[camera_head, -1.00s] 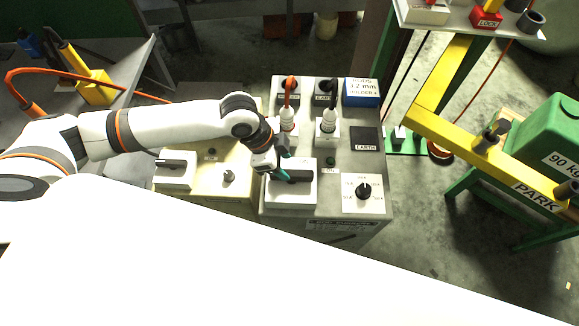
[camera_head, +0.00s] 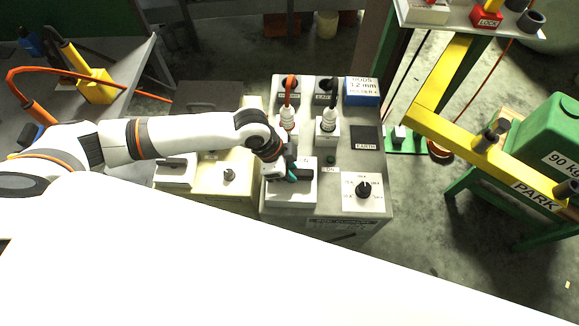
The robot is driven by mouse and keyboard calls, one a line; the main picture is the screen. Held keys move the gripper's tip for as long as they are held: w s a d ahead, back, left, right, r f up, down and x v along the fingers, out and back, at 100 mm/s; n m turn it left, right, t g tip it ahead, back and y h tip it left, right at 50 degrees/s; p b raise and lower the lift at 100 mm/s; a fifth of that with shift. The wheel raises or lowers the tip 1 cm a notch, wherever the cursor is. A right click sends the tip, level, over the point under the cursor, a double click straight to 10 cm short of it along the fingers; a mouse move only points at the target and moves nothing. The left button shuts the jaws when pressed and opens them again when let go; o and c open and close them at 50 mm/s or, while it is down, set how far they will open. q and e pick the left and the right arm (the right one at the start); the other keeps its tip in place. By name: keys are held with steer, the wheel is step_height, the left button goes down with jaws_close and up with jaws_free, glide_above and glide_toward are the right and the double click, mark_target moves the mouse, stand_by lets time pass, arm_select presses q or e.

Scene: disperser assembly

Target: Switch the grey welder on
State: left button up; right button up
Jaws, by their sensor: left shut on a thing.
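The grey welder (camera_head: 348,220) stands at the picture's middle, with cables, labels, a dial (camera_head: 363,189) and a white switch plate (camera_head: 285,196) on top. A black switch handle (camera_head: 303,174) sits on that plate, partly hidden by my gripper. My left gripper (camera_head: 292,174) reaches in from the left and is shut on the switch handle. A small dark green lamp (camera_head: 330,160) sits right of the plate. My right gripper is not in view.
A cream machine (camera_head: 237,188) with its own black-handled switch (camera_head: 172,163) stands directly left of the welder. Open floor lies between welder and tank.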

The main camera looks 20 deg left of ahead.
arm_select(q)
steer(key=shift+m, duration=0.3)
steer(key=shift+w+m+g, duration=0.1)
steer(key=shift+m+g, duration=0.5)
steer(key=shift+m, duration=0.6)
steer(key=m+g, duration=0.1)
steer(key=m, duration=0.2)
steer(key=shift+w+m, duration=0.1)
steer(key=shift+m, duration=0.2)
steer(key=m+g+b, duration=0.1)
steer(key=m, duration=0.2)
steer(key=m+g+y+b, duration=0.1)
steer(key=m, duration=0.2)
steer(key=shift+w+d, duration=0.15)
steer(key=m+y, duration=0.1)
steer(key=m, duration=0.1)
steer(key=m+g+y+b, duration=0.1)
steer(key=m, duration=0.2)
steer(key=shift+d, duration=0.1)
steer(key=shift+m+b, duration=0.3)
steer(key=o, duration=1)
